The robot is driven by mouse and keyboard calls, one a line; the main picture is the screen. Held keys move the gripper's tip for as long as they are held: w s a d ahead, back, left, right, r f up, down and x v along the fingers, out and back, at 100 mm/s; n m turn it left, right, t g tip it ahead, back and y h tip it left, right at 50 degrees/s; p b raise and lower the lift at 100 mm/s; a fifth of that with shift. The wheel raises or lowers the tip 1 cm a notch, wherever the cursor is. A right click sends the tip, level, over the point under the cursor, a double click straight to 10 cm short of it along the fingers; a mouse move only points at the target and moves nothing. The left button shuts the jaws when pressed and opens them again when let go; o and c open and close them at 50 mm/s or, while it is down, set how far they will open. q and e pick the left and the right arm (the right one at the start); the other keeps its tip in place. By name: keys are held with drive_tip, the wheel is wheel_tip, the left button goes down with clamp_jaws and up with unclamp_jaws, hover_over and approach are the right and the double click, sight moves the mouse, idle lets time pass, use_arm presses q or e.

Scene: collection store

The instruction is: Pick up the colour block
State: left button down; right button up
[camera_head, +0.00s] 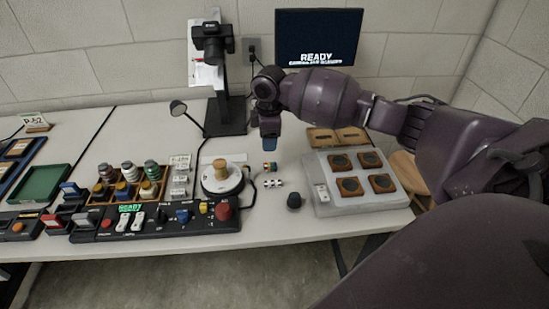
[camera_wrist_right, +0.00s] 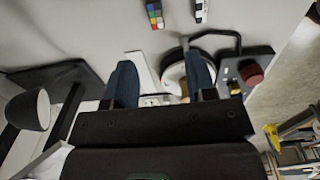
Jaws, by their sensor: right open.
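The colour block (camera_head: 270,169) is small, with several coloured patches, and lies on the white table right of the turntable. In the right wrist view the colour block (camera_wrist_right: 154,14) is at the top edge, beyond my fingers. A black-and-white block (camera_head: 273,183) lies just in front of it; it also shows in the wrist view (camera_wrist_right: 201,10). My right gripper (camera_head: 269,147) is above the table, a little behind the colour block in the head view. In the wrist view its two blue-grey fingers (camera_wrist_right: 163,76) are apart with nothing held between them. My left gripper is out of view.
The turntable (camera_head: 208,185) and control panel (camera_head: 160,219) are to the left. The camera stand (camera_head: 226,118) and lamp (camera_head: 178,108) stand behind.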

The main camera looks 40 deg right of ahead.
drive_tip(key=b, duration=0.1)
hover_over(270, 164)
drive_tip(key=f, duration=0.5)
drive_tip(key=shift+s+f, duration=0.1)
drive_tip(key=shift+s, duration=0.25)
drive_tip(key=shift+f+b, duration=0.3)
drive_tip(key=shift+f, duration=0.4)
drive_tip(key=f, duration=0.2)
drive_tip(key=f+b, duration=0.1)
drive_tip(key=shift+w+f, duration=0.25)
drive_tip(key=shift+f, duration=0.4)
drive_tip(key=shift+r, duration=0.1)
clamp_jaws()
